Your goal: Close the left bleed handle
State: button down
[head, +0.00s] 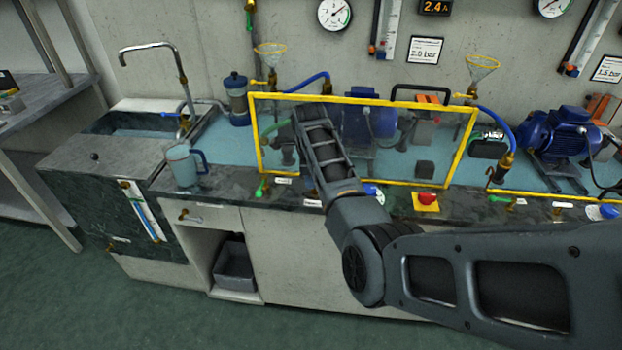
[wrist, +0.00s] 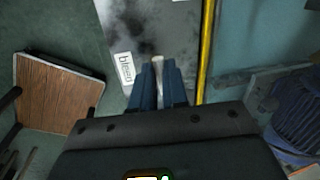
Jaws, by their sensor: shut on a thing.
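In the wrist view, the bleed handle (wrist: 157,66) is a narrow, pale metal piece between the blue fingers of my gripper (wrist: 161,75). The fingers are shut on it. Its tip sticks out a little past them, and the rest is hidden by the fingers and the gripper body. A white "bleed" label (wrist: 125,69) lies on the dark mottled counter just left of the fingers. In the head view my arm covers the handle and my gripper, so the handle's angle cannot be told there.
A yellow-framed clear guard (head: 362,99) stands behind the counter's front edge; its yellow bar (wrist: 206,48) runs close right of my gripper. A green handle (head: 262,188) is to the left, and a red stop button (head: 426,198) to the right. A blue jug (head: 183,165) stands near the sink.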

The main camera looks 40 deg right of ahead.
jog(key=shift+d+m, duration=0.1)
jog(key=shift+m, duration=0.5)
jog(key=c, duration=1.1)
grip_release()
jog(key=shift+c, duration=0.2)
jog(key=shift+r, duration=0.15)
notch_tip(320, 180, up, 7)
jog(key=a, duration=0.1)
jog(key=shift+s+a+r+b, duration=0.15)
jog(key=shift+s+r+b, duration=0.05)
jog(key=shift+s+b, duration=0.25)
